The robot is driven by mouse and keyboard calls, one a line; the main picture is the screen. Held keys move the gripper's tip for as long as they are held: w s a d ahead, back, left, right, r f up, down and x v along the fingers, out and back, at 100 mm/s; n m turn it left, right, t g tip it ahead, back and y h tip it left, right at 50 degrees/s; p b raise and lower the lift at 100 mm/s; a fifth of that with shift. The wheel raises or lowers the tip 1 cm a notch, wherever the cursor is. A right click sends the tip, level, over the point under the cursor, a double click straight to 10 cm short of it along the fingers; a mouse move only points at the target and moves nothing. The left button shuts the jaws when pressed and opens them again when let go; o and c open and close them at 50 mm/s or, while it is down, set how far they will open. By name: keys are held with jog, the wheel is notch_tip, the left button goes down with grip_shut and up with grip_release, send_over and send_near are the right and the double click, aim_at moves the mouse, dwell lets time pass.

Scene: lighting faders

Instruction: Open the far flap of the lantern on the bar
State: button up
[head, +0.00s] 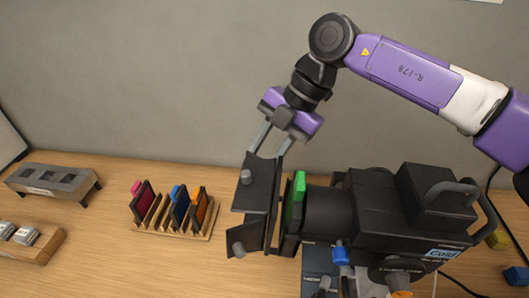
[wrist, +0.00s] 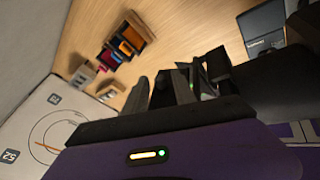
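The black lantern (head: 375,205) sits at the right in the head view, its front facing left, with a green-edged frame at the front. Dark flaps stand at that front: an upper, farther one (head: 262,185) with a grey knob, and a lower, nearer one (head: 243,236) with its own knob. My gripper (head: 268,150) comes down from above at the top edge of the farther flap. Its two grey fingers are spread apart. In the wrist view, dark flap parts (wrist: 185,88) show close by the fingers; whether they touch is unclear.
A wooden rack (head: 175,228) with coloured filter frames stands left of the lantern on the wooden table. A grey slotted block (head: 52,182) and a wooden tray (head: 38,248) are farther left. The grey wall is behind. Small yellow (head: 498,239) and blue (head: 515,275) pieces lie at right.

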aim_at(251, 159)
grip_shut()
jog(key=shift+a+n, duration=0.15)
jog(key=shift+n, duration=0.15)
jog(key=n, duration=0.1)
jog(key=a+n+g+p, duration=0.1)
jog(key=n, duration=0.1)
jog(key=shift+s+a+r+h, duration=0.1)
jog(key=shift+s+r+h, duration=0.05)
jog(key=shift+s+h, duration=0.2)
jog(key=shift+s+a+n+g+h+p, duration=0.25)
jog(key=shift+s+n+g+h, duration=0.15)
jog(key=shift+n, duration=0.75)
jog(key=shift+s+a+n+g+h+p, duration=0.25)
jog(key=shift+n+h, duration=0.2)
jog(key=shift+n, duration=0.7)
jog(key=shift+w, duration=0.1)
jog(key=shift+o, duration=1.3)
grip_release()
